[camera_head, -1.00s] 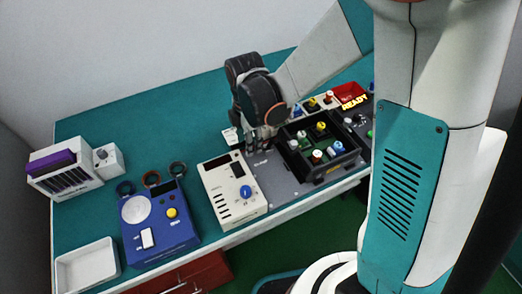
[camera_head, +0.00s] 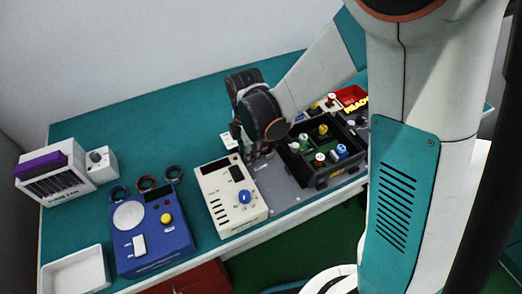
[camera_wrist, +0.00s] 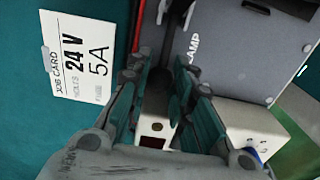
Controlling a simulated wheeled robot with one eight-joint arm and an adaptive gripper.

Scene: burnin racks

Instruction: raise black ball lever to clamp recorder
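My gripper (camera_head: 254,152) is over the left end of the grey plate (camera_head: 283,192), beside the black box (camera_head: 328,172) with coloured knobs. In the wrist view my gripper (camera_wrist: 160,88) points its two teal-padded fingers at a dark lever (camera_wrist: 172,42) by the grey plate marked "CLAMP" (camera_wrist: 235,45). The fingers stand apart, with a dark part of the lever in the gap between them. I cannot tell whether they touch it. In the head view my gripper hides the lever. I cannot tell which unit is the recorder.
A white job card (camera_wrist: 80,58) reading "24 V 5A" stands beside the fingers. A cream box with a blue knob (camera_head: 231,200) is close left of the plate. A blue device (camera_head: 150,238), a white tray (camera_head: 75,272) and a purple-topped rack (camera_head: 55,175) are farther left. The back of the table is clear.

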